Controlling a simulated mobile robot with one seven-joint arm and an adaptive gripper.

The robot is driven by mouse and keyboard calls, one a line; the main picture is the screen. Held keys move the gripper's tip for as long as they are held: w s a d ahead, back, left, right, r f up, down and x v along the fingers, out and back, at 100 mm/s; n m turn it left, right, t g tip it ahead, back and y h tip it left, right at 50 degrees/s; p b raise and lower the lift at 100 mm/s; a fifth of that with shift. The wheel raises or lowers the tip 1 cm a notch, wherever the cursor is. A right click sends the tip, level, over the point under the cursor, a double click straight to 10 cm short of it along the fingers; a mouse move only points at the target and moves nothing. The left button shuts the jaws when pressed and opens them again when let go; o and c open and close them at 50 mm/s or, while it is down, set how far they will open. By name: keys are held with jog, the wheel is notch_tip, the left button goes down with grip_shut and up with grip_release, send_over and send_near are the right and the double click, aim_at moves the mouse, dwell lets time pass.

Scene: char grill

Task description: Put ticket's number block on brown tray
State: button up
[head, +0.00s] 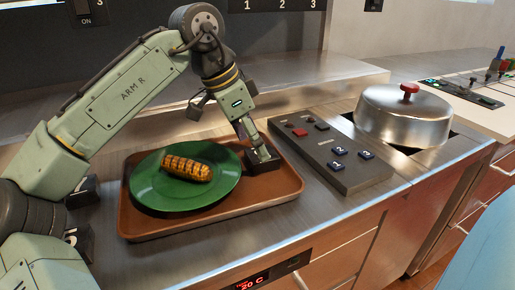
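The brown tray (270,198) lies on the steel counter. A green plate (150,200) on it carries a grilled, striped brown-orange food item (187,168). A small dark block (265,166) is at the tray's right side, beside the plate. My gripper (258,150) points down at this block, its fingertips at or touching it. The fingers hide part of it, and whether they are closed on it cannot be told. The block's number is not visible. Two more dark blocks (80,241) (84,188) stand left of the tray, partly hidden by my arm. No ticket can be made out.
A dark panel marked 1, 2, 3 (282,5) hangs above. The counter's front strip is clear.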

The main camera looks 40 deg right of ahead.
jog(key=v, duration=0.9)
jog(key=shift+r, duration=0.1)
